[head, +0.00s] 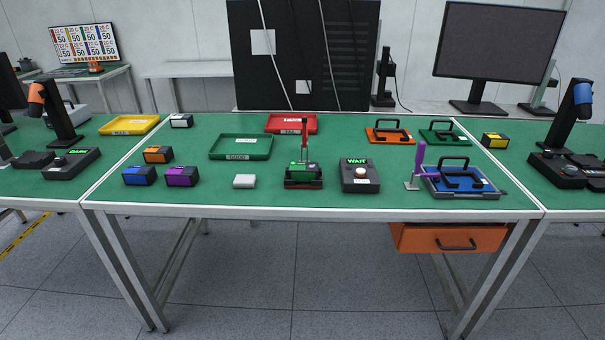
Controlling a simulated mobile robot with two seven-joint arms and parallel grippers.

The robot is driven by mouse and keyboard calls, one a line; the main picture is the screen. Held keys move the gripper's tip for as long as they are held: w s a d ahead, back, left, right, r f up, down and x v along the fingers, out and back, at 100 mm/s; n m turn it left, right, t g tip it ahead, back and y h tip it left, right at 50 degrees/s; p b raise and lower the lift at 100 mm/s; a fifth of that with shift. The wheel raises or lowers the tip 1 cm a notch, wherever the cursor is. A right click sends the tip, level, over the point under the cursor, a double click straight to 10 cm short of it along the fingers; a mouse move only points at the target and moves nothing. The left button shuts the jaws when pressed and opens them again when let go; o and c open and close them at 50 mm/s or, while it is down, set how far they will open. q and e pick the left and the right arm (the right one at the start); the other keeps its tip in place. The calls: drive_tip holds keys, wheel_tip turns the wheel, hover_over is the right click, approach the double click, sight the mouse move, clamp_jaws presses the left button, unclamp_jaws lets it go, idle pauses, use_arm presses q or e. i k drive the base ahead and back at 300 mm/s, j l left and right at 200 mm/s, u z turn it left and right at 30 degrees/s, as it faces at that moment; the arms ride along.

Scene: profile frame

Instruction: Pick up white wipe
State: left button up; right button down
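A small white block (244,181), which looks like the white wipe, lies flat on the green table top (330,204) near its front edge, left of centre. It is uncovered and nothing touches it. Neither of my grippers is in view.
A green clamp device with a red lever (304,175) stands right of the white block, then a WAIT button box (360,176). Blue (139,176) and purple (181,176) boxes sit to its left. A green tray (240,147) lies behind it. An orange drawer (450,238) hangs below the table.

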sight(241, 180)
drive_tip(key=i+j+u, duration=0.2)
drive_tip(key=u, duration=0.15)
drive_tip(key=i+j+u, duration=0.15)
drive_tip(key=i+u, duration=0.55)
